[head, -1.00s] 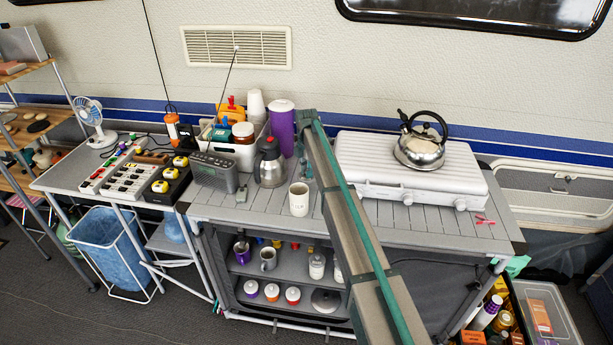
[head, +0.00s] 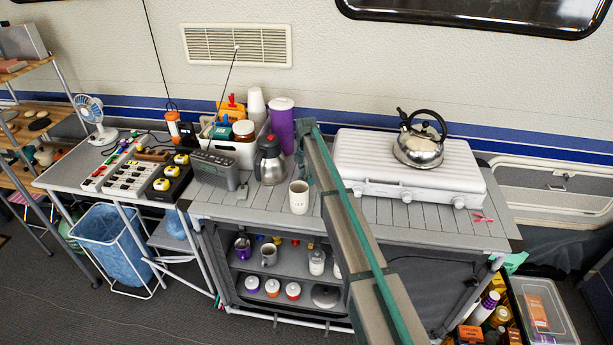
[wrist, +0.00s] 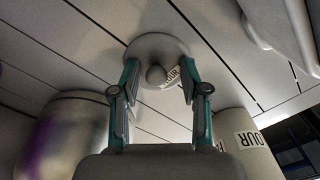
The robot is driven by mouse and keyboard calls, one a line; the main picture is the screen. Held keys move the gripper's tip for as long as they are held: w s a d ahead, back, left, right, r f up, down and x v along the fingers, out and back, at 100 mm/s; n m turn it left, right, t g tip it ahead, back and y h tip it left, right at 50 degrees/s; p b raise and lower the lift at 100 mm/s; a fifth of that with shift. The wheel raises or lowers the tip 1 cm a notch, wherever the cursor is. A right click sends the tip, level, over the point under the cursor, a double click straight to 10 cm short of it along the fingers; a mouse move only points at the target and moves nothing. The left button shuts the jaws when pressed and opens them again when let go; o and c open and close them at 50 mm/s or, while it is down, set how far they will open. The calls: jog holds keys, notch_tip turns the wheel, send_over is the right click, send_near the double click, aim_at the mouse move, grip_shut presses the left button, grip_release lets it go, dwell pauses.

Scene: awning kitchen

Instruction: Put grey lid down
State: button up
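A round grey lid (wrist: 152,46) with a knob lies flat over the slatted countertop in the wrist view. Whether it touches the top is hard to tell. My gripper (wrist: 158,84) is open, with its two fingers apart on either side of the knob and a gap at each side. Part of a label reading "OUR" shows by the lid's near edge; I cannot tell whether it is a reflection. In the head view my arm crosses the counter, and the gripper and this lid are hidden there.
A flour-labelled canister (wrist: 246,140) stands right of my fingers and a shiny cylinder (wrist: 68,135) left.

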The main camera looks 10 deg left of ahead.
aim_at(306, 176)
jog(key=shift+r, duration=0.1)
notch_tip(306, 176, up, 12)
jog(key=b, duration=0.3)
jog(key=shift+b, duration=0.4)
jog(key=shift+r, duration=0.1)
